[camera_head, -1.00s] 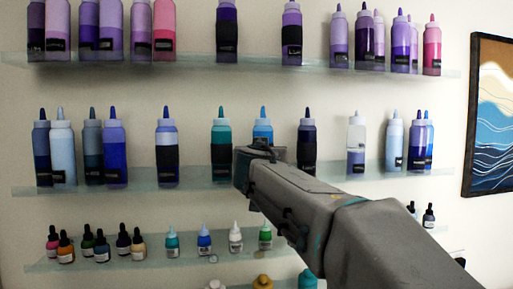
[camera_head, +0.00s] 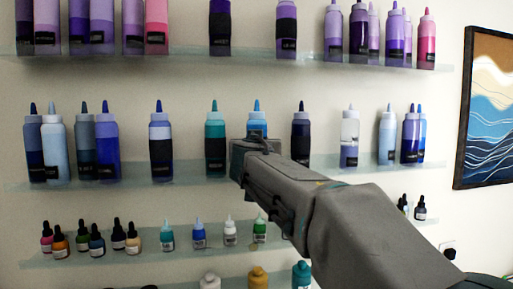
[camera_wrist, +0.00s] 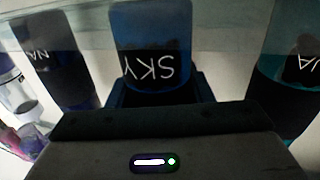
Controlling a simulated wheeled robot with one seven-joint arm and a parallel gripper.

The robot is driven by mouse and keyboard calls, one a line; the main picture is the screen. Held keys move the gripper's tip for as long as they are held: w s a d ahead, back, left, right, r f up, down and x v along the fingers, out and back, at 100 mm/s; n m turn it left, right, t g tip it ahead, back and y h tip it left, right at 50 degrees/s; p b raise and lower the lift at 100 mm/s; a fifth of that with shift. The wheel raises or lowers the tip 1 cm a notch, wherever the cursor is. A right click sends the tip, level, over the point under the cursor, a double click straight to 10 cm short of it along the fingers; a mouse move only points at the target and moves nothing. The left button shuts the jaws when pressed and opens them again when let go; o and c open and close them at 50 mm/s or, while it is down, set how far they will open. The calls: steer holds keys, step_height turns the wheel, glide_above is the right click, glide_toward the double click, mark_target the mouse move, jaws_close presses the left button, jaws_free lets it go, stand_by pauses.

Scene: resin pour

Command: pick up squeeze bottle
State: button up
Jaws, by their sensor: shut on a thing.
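The blue squeeze bottle (camera_head: 257,122) has a bright blue pointed tip and stands upright on the middle glass shelf, level with its neighbours. My gripper (camera_head: 245,148) reaches it from the front and hides its lower part in the head view. In the wrist view the bottle (camera_wrist: 150,35) shows a black label reading "SKY", upside down. My gripper (camera_wrist: 160,92) is shut on it there, with dark fingers on both sides of its body. The bottle's base contact with the shelf is hidden in the head view.
A teal bottle (camera_head: 215,133) stands close on the left and a dark navy bottle (camera_head: 300,135) on the right. The upper shelf (camera_head: 120,52) holds purple and pink bottles. The lower shelf (camera_head: 185,248) holds small dropper bottles. A framed picture (camera_head: 486,105) hangs at right.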

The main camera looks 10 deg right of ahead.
mark_target(258, 117)
steer(key=shift+s+r, duration=0.3)
steer(key=r, duration=0.6)
steer(key=shift+s+d+r+p, duration=0.1)
steer(key=shift+s+r+p, duration=0.2)
steer(key=shift+p, duration=0.1)
steer(key=s+d+b, duration=0.2)
steer(key=s+b, duration=0.1)
steer(key=s, duration=0.6)
steer(key=s+d+b, duration=0.1)
steer(key=s+b, duration=0.1)
steer(key=s, duration=0.7)
steer(key=shift+s+d+b, duration=0.2)
steer(key=shift+d+b, duration=0.15)
steer(key=shift+b, duration=0.05)
steer(key=shift+f, duration=0.1)
